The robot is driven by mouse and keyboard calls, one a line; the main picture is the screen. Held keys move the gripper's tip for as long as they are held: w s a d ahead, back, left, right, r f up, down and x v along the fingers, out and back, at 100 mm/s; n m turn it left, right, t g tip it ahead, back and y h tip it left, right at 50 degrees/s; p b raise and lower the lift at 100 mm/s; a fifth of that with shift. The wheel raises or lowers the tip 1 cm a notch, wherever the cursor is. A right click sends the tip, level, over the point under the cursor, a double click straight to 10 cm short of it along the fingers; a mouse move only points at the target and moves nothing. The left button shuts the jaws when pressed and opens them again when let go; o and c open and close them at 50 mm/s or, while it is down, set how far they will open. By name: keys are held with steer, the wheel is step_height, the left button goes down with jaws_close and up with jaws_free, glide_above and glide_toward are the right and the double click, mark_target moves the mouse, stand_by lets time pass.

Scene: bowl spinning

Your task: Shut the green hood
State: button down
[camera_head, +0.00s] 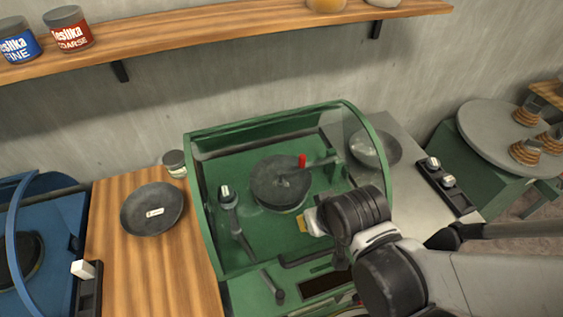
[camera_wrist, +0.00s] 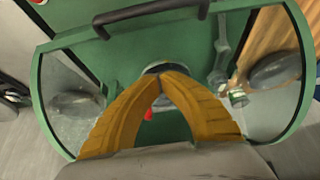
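The green hood (camera_head: 202,220) is a curved green frame with clear sides on a green machine. I cannot tell how far it is open. Its rim also shows in the wrist view (camera_wrist: 37,95). A black bar handle (camera_head: 312,257) lies along the machine's front, and a black bar handle crosses the top of the wrist view (camera_wrist: 150,14). My gripper (camera_head: 305,221) is over the machine's front part, near the bar but apart from it in the picture. In the wrist view its two yellow fingers (camera_wrist: 163,76) meet at the tips, with nothing seen held. They partly hide the machine's inside.
A dark wheel (camera_head: 281,182) and a red-tipped lever (camera_head: 302,161) show inside the machine. A dark bowl (camera_head: 152,209) and a small jar (camera_head: 175,164) stand on the wooden counter at left. A blue machine (camera_head: 62,228) is farther left. A shelf (camera_head: 190,32) runs above.

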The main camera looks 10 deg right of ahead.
step_height(320, 180, up, 8)
steer(key=p, duration=0.7)
steer(key=shift+r, duration=0.2)
steer(key=shift+m+t, duration=0.3)
steer(key=shift+m, duration=0.1)
steer(key=d+f+b, duration=0.1)
steer(key=b, duration=0.2)
steer(key=w+d+f+b, duration=0.1)
steer(key=b, duration=0.1)
steer(key=w+f+b, duration=0.1)
steer(key=f+b, duration=0.1)
steer(key=b, duration=0.1)
steer(key=shift+d+b, duration=0.35)
steer(key=shift+d, duration=0.05)
steer(key=d+b, duration=0.1)
steer(key=b, duration=0.1)
steer(key=d+b, duration=0.1)
steer(key=b, duration=0.2)
steer(key=d+f+m+h+b, duration=0.1)
steer(key=b, duration=0.1)
steer(key=shift+s+d+t, duration=0.15)
steer(key=shift+t, duration=0.25)
steer(key=shift+s+d+r+b, duration=0.25)
steer(key=shift+d+r+b, duration=0.25)
steer(key=shift+b, duration=0.35)
